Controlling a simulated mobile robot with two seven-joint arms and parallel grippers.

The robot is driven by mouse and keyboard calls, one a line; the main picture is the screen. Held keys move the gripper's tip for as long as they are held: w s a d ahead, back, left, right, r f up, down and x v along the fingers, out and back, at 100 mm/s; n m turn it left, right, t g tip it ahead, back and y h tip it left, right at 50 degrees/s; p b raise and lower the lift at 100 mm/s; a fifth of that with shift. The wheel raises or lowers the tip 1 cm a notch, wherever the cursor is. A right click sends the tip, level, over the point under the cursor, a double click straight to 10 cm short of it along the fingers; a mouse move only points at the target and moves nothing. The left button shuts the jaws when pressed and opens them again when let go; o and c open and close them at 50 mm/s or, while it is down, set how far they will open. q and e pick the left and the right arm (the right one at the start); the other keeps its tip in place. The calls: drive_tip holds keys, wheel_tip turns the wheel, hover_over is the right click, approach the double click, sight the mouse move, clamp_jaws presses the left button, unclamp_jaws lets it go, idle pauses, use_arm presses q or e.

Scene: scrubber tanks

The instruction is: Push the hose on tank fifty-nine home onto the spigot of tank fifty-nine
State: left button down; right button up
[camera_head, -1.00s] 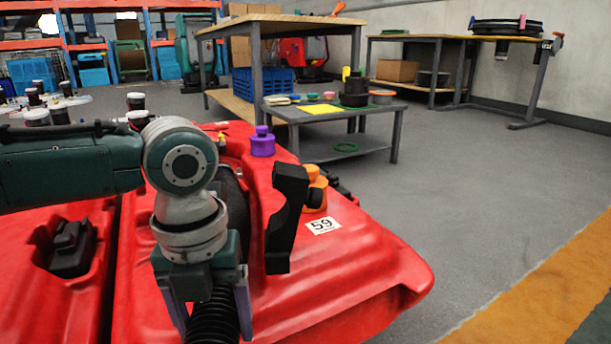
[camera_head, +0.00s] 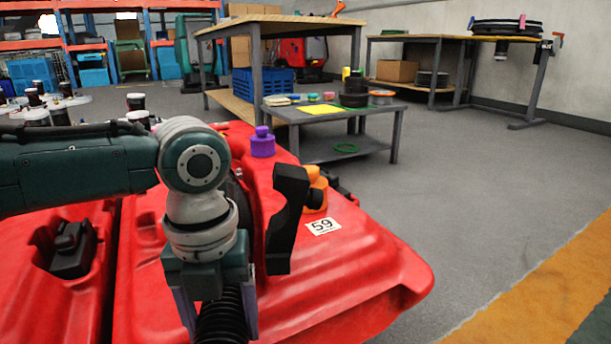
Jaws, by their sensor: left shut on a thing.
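The red tank (camera_head: 360,255) with the white label 59 (camera_head: 323,227) fills the lower middle of the head view. My left gripper (camera_head: 222,318) points down over its near side, its two fingers on either side of a black ribbed hose (camera_head: 222,328). It is shut on the hose, which runs out of the bottom of the picture. The spigot cannot be made out; my arm and gripper cover that part of the tank. My right gripper is not in view.
A black upright handle (camera_head: 287,215), an orange fitting (camera_head: 315,193) and a purple cap (camera_head: 262,143) stand on the tank, just right of my arm. A low grey table (camera_head: 345,148) stands behind. The grey floor at right is clear.

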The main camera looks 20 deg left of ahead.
use_arm(q)
drive_tip(key=shift+w+d+r, duration=0.1)
drive_tip(key=shift+w+d, duration=0.1)
drive_tip(key=shift+d, duration=0.05)
drive_tip(key=shift+a+f+b, duration=0.35)
drive_tip(key=shift+a+b, duration=0.05)
drive_tip(key=shift+a, duration=0.15)
idle(0.7)
drive_tip(key=c, duration=0.5)
unclamp_jaws()
drive_tip(key=shift+w+a+r, duration=0.2)
drive_tip(key=shift+w+a, duration=0.05)
drive_tip(key=shift+w, duration=0.35)
drive_tip(key=c, duration=0.4)
drive_tip(key=shift+r, duration=0.1)
clamp_jaws()
drive_tip(key=shift+s, duration=0.1)
